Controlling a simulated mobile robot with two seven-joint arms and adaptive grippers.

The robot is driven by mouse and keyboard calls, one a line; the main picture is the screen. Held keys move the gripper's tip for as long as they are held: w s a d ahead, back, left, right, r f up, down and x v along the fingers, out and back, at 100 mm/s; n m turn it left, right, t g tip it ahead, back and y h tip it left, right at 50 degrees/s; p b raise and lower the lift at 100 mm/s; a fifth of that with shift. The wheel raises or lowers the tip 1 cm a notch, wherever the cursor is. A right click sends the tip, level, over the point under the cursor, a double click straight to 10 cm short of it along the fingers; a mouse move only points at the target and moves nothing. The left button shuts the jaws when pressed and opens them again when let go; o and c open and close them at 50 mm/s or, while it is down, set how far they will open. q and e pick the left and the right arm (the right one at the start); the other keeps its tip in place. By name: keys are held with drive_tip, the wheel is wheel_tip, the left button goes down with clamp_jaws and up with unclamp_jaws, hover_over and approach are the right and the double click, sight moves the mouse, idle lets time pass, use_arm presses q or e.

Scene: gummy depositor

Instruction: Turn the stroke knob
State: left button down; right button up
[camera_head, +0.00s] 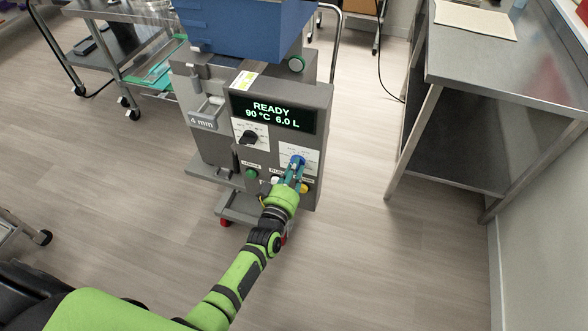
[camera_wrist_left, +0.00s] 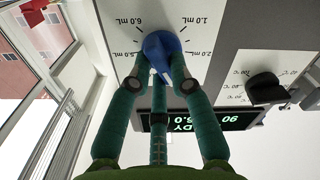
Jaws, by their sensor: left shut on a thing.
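The stroke knob is a blue knob (camera_head: 297,161) on a white dial plate with mL marks, on the front of the grey depositor (camera_head: 318,130). My left gripper (camera_head: 293,172) is at this knob, with its green-teal fingers shut around it. In the left wrist view the blue knob (camera_wrist_left: 161,48) sits between the fingertips (camera_wrist_left: 160,72), and marks from 1.0 mL to 6.0 mL show around it. The knob's pointer is hard to make out. My right gripper is not in view.
A black knob (camera_head: 249,138) on a temperature dial is left of the blue knob. The display (camera_head: 272,112) reads READY, 90 °C, 6.0 L. A green button (camera_head: 251,173) and a yellow button (camera_head: 304,188) are below. A steel table (camera_head: 500,62) stands at right, with open floor between.

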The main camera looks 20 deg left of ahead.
use_arm(q)
drive_tip(key=c, duration=1.1)
unclamp_jaws()
drive_tip(key=shift+s, duration=0.1)
drive_tip(key=s, duration=1.1)
drive_tip(key=shift+s+a, duration=0.25)
drive_tip(key=shift+s, duration=0.15)
